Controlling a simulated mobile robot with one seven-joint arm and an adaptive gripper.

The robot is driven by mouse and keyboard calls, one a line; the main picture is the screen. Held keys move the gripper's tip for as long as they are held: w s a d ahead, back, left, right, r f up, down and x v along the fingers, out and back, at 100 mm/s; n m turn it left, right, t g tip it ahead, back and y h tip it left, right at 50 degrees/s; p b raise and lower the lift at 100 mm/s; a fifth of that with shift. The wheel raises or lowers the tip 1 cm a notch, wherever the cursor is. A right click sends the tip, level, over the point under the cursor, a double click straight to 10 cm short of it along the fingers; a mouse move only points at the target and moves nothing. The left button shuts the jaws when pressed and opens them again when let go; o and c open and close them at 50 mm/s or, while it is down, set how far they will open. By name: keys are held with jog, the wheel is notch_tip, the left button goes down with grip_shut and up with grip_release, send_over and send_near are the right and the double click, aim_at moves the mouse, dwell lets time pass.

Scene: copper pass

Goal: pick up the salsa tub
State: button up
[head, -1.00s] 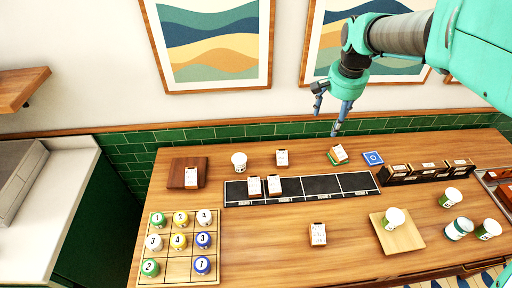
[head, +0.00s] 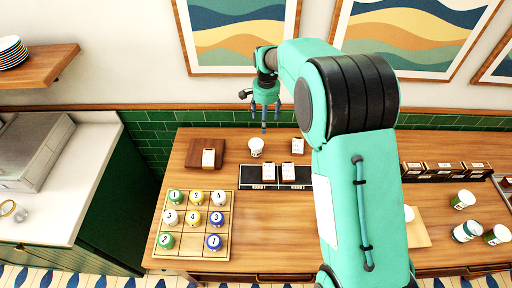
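Several white tubs with dark label marks stand on the wooden counter; the print is too small to tell which is salsa. One tub (head: 256,147) stands alone at the back, behind the dark strip. Others stand at the right: a back tub (head: 463,200), a front tub (head: 467,231) and a corner tub (head: 497,235). Another tub (head: 408,214) on a wooden board is mostly hidden by my arm. My gripper (head: 265,123) points down above the back of the counter, over the lone tub in the picture. Its fingers are apart with nothing between them.
A ball grid board (head: 228,243) lies at the front left, a dark brown board (head: 191,155) behind it. White cards stand on the dark strip (head: 246,180). Small dark boxes (head: 445,168) line the back right. My arm hides the counter's middle.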

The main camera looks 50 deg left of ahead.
aim_at(256, 143)
jog(key=s+a+f, duration=0.2)
jog(key=a+f, duration=0.1)
jog(key=shift+s, duration=0.15)
jog(key=shift+f, duration=4.35)
jog(key=shift+s+d+f+p, duration=0.1)
jog(key=shift+f+p, duration=0.15)
jog(key=shift+f, duration=1.05)
jog(key=shift+s+d+f+p, duration=0.1)
jog(key=shift+f+p, duration=0.15)
jog(key=shift+f, duration=1.05)
jog(key=c, duration=1.3)
